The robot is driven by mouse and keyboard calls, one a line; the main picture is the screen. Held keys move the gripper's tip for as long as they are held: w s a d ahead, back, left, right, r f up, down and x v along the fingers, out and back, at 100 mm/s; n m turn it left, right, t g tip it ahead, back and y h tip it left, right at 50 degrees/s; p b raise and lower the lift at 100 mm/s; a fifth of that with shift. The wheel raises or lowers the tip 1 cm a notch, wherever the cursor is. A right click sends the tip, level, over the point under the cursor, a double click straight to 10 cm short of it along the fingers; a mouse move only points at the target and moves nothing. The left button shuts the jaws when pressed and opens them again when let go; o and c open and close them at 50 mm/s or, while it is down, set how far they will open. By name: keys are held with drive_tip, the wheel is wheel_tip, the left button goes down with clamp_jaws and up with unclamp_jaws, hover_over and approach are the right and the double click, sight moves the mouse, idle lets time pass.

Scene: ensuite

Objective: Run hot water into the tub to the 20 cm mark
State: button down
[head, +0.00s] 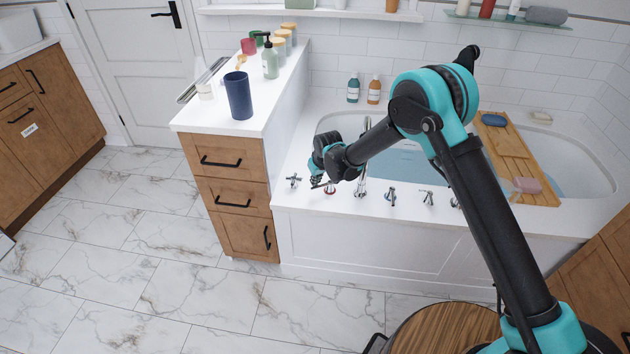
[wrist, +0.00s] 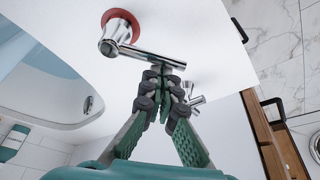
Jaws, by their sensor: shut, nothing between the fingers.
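The white bathtub (head: 590,175) has pale blue water (head: 400,158) in it; I cannot make out a 20 cm mark. A chrome tap with a red ring (head: 330,191) stands on the tub's front ledge, left of the chrome spout (head: 363,178). The tap's red base (wrist: 121,24) and lever (wrist: 152,56) fill the upper middle of the wrist view. My gripper (head: 317,183) is beside this tap. In the wrist view my gripper (wrist: 166,82) is shut and empty, its fingertips close to the lever's free end; whether they touch it is unclear.
Another chrome tap (head: 293,181) stands left of the red-ringed one, and more chrome fittings (head: 391,196) line the ledge to the right. A wooden bath tray (head: 505,155) spans the tub. A drawer cabinet (head: 232,190) holds a dark blue cup (head: 238,96). The marble floor (head: 150,230) is open.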

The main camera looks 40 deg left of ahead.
drive_tip(key=d+n, duration=0.1)
drive_tip(key=n, duration=0.1)
drive_tip(key=s+d+n+g, duration=0.1)
drive_tip(key=n, duration=0.1)
drive_tip(key=d+n+g, duration=0.1)
drive_tip(key=n, duration=0.1)
drive_tip(key=shift+s+d+n, duration=0.1)
drive_tip(key=shift+d+n, duration=0.1)
drive_tip(key=shift+n, duration=0.2)
drive_tip(key=d+n+g, duration=0.1)
drive_tip(key=n, duration=0.1)
drive_tip(key=shift+d+n, duration=0.2)
drive_tip(key=shift+n, duration=0.2)
drive_tip(key=shift+d, duration=0.4)
drive_tip(key=a, duration=0.1)
drive_tip(key=s+a, duration=0.1)
drive_tip(key=a+r, duration=0.1)
drive_tip(key=shift+s+a, duration=0.3)
drive_tip(key=shift+a, duration=0.05)
drive_tip(key=v, duration=1)
drive_tip(key=shift+w, duration=0.2)
